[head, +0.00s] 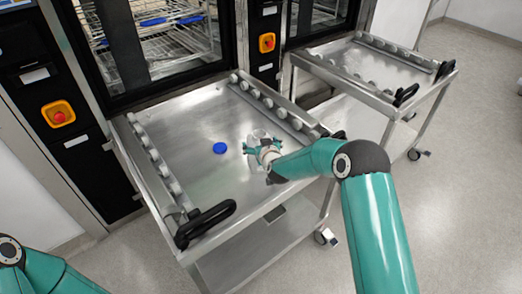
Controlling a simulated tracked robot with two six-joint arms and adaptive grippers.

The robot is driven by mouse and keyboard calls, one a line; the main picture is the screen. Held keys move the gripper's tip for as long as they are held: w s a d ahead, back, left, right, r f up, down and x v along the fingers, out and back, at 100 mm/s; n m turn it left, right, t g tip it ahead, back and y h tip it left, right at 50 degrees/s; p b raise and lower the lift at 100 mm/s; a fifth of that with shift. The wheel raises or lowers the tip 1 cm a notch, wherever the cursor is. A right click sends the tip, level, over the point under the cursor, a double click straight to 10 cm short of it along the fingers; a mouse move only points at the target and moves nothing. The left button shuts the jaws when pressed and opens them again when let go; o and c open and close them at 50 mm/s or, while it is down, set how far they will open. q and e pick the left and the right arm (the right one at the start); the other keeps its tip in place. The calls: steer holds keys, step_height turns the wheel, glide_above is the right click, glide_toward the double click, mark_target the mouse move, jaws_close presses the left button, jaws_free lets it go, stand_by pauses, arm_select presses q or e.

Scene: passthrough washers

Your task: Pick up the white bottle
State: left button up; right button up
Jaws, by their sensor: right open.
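My right gripper (260,148) is low over the steel top of the near cart (185,113), and it is open. A small pale, clear-looking object (259,135) shows at its fingers, partly hidden by them. It may be the white bottle, but it is too small to be sure, and I cannot tell whether the fingers touch it. A round blue cap-like thing (220,148) is on the cart top, left of the gripper. My left gripper is out of view; only part of that arm shows at the bottom left.
The near cart has roller rails along both sides and a black handle (205,222) at its front left. A second cart (372,72) stands to the right. Washers with glass doors (160,50) stand behind. The left half of the near cart top is mostly clear.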

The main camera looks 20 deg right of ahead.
steer(key=shift+w+f, duration=0.25)
steer(key=shift+w, duration=0.35)
steer(key=shift+c, duration=0.3)
steer(key=c, duration=0.9)
steer(key=shift+r, duration=0.1)
step_height(320, 180, up, 10)
steer(key=shift+f, duration=0.1)
step_height(320, 180, up, 10)
steer(key=p, duration=0.3)
